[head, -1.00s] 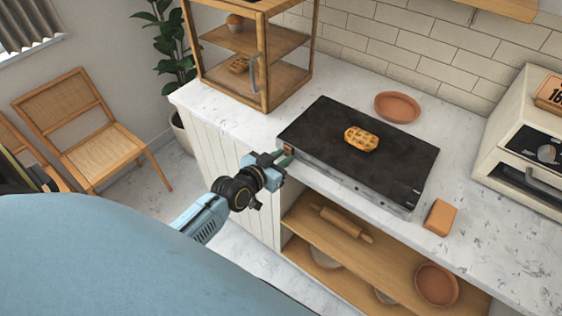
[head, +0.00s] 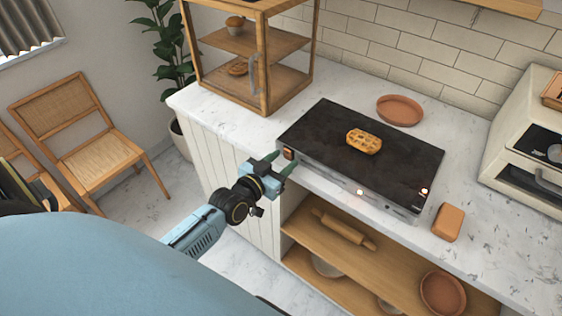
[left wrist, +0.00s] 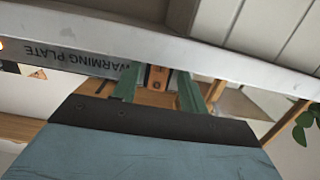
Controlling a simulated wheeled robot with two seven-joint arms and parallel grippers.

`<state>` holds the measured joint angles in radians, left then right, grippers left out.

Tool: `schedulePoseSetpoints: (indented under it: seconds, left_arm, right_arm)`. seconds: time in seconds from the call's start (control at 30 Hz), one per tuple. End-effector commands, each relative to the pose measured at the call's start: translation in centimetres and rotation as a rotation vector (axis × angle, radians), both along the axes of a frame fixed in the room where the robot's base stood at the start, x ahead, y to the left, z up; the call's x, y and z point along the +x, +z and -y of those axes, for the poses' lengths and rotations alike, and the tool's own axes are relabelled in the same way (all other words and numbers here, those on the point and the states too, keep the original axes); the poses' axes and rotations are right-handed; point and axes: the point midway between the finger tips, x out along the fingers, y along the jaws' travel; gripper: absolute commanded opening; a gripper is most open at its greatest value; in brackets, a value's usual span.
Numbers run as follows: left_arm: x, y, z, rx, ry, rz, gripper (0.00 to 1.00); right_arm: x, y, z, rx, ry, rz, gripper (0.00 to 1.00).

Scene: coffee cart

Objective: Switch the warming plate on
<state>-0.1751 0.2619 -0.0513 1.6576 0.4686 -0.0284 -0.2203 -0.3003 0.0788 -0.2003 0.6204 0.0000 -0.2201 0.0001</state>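The warming plate (head: 325,135) is a flat black slab with a steel front, lying on the counter. A waffle (head: 364,141) lies on top of it. Small lights glow on its front (head: 360,192) and at its right corner (head: 424,190). Its orange-brown switch (head: 289,154) is at the left end of the front. My left gripper (head: 280,164) is just in front of the switch, its green fingers apart and empty. In the left wrist view the switch (left wrist: 157,76) shows between the fingertips, near the "WARMING PLATE" lettering (left wrist: 75,58). My right gripper is not in view.
A terracotta plate (head: 400,110) lies behind the warming plate. An orange-brown block (head: 448,221) lies at its right, near an oven (head: 530,145). A wooden display case (head: 262,60) stands at the left. An open shelf (head: 350,250) is below.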

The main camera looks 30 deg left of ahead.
Motion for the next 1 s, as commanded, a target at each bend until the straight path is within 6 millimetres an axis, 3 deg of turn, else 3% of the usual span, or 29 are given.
schedulePoseSetpoints:
  seconds: [0.27, 0.7, 1.0]
  left_arm:
    - [-0.9, 0.0, -0.1, -0.001, 0.000, -0.004, 0.44]
    - [-9.3, 1.1, -0.7, 0.001, 0.000, -0.004, 0.44]
    - [-12.8, 1.7, -1.0, 0.000, 0.000, -0.001, 0.44]
  right_arm:
    - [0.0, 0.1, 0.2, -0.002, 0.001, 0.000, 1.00]
    - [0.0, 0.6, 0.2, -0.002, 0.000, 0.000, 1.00]
    - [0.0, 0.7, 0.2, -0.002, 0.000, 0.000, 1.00]
